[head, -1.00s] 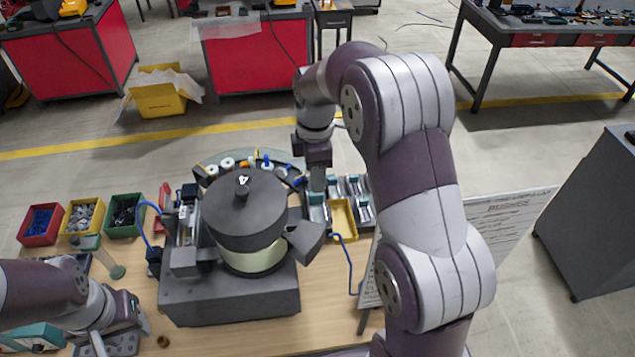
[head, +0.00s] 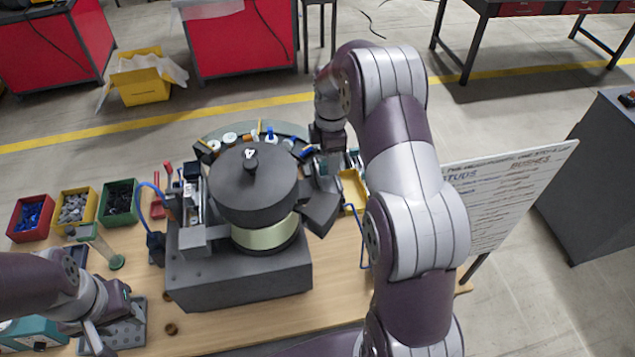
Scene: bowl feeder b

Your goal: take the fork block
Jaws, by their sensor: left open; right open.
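I cannot tell for certain which thing is the fork block. Small grey-and-teal blocks (head: 354,160) stand at the right back of the bench, beside a yellow tray (head: 353,190), partly hidden by my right arm. My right gripper (head: 326,181) points down among these blocks, right of the bowl feeder (head: 254,185). Its jaws are open, but its fingertips are small and partly hidden. My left gripper (head: 98,340) is open at the front left, over a grey plate with holes (head: 128,334), far from the blocks.
Red (head: 30,217), yellow (head: 75,207) and green (head: 119,202) bins of small parts stand at the left. A round rack of small parts (head: 230,137) curves behind the feeder. A sign board (head: 510,190) stands at the right. The front middle of the wooden bench top (head: 250,325) is clear.

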